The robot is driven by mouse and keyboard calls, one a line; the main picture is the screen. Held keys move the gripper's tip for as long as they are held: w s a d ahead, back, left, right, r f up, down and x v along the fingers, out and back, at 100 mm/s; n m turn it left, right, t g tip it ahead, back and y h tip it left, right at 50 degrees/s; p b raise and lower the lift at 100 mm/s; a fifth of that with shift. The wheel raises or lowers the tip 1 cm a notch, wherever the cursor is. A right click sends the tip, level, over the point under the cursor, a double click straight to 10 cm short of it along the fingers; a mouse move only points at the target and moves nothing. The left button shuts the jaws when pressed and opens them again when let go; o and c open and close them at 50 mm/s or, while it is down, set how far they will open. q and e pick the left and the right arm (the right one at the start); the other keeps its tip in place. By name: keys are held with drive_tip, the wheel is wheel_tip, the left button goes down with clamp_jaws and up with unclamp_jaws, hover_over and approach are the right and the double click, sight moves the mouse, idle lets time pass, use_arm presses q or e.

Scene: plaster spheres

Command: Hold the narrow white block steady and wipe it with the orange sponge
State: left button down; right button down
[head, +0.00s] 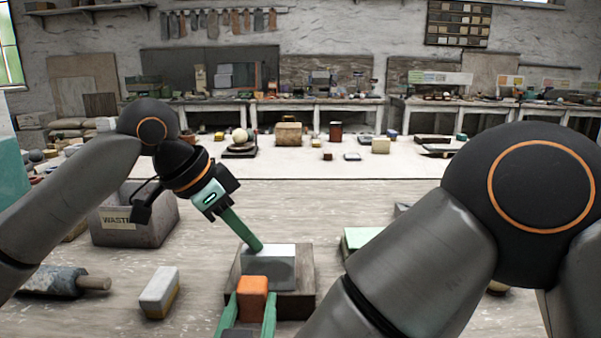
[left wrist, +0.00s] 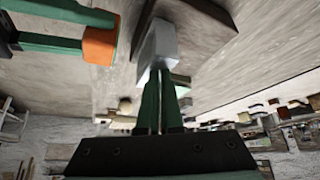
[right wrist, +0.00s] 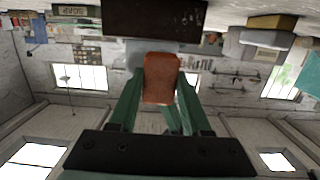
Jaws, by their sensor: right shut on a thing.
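The narrow white block (head: 270,272), with a pale top and shaded grey front, stands on a dark wooden board (head: 305,275); it also shows in the left wrist view (left wrist: 158,45). My left gripper (head: 258,247) reaches down to the block's far edge. In the left wrist view its fingers (left wrist: 160,80) are close together at the block; whether they clamp it cannot be told. My right gripper (head: 252,308) is shut on the orange sponge (head: 252,285), in front of the block. The sponge is between the fingers in the right wrist view (right wrist: 160,78) and partly hides the block.
A white-and-yellow block (head: 159,291) lies left of the board. A waste bin (head: 150,222) and a dark tool with a wooden handle (head: 60,281) are farther left. A green-edged box (head: 357,238) stands to the right, partly behind my right arm. Bare tabletop lies between bin and board.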

use_arm(q)
drive_tip(key=v, duration=0.6)
drive_tip(key=shift+a+r, duration=0.2)
drive_tip(key=shift+r, duration=0.1)
idle(0.6)
drive_tip(key=shift+s, duration=0.1)
drive_tip(key=v, duration=1.2)
drive_tip(key=x, duration=1.3)
drive_tip(key=shift+f, duration=0.15)
